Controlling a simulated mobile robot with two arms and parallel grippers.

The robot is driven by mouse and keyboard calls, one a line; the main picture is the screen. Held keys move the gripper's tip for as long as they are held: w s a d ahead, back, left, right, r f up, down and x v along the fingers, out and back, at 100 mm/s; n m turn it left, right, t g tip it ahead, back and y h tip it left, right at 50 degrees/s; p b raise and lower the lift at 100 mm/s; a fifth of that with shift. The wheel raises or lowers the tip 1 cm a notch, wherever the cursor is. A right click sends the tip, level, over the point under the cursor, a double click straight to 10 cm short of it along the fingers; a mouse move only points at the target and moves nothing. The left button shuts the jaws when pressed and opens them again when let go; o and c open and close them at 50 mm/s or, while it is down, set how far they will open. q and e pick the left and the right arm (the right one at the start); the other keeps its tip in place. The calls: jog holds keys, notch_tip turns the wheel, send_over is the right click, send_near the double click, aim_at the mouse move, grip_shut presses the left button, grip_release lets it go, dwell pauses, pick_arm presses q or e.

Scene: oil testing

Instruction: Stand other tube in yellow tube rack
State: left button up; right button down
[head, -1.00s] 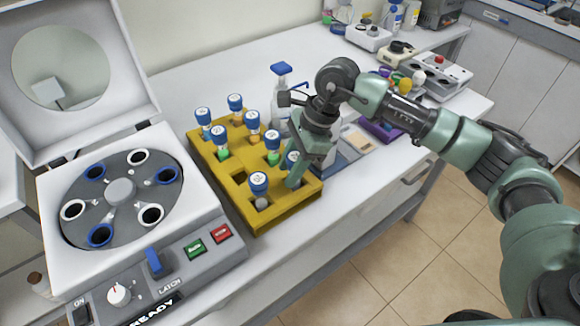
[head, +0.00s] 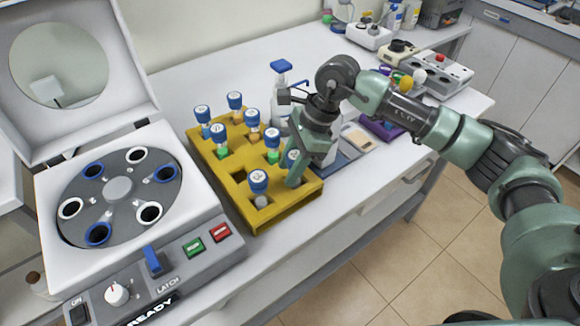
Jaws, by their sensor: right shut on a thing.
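The yellow tube rack (head: 275,217) stands on the bench right of the centrifuge. My right gripper (head: 294,176) is at the rack's right front corner, shut on another blue-capped tube (head: 289,158). The gripper hides most of this tube, and I cannot tell how deep it sits in its hole. My left gripper is out of view.
The open centrifuge (head: 118,188) stands at left with its lid raised and its rotor slots showing. A spray bottle (head: 281,88) is behind the rack. A purple rack (head: 382,128) and small instruments (head: 440,75) lie beyond my right arm.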

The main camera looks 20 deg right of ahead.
jog(key=c, duration=0.8)
grip_release()
jog(key=shift+c, duration=0.2)
jog(key=b+v, duration=0.1)
jog(key=v, duration=0.6)
jog(key=shift+d+r, duration=0.15)
jog(key=shift+r, duration=0.25)
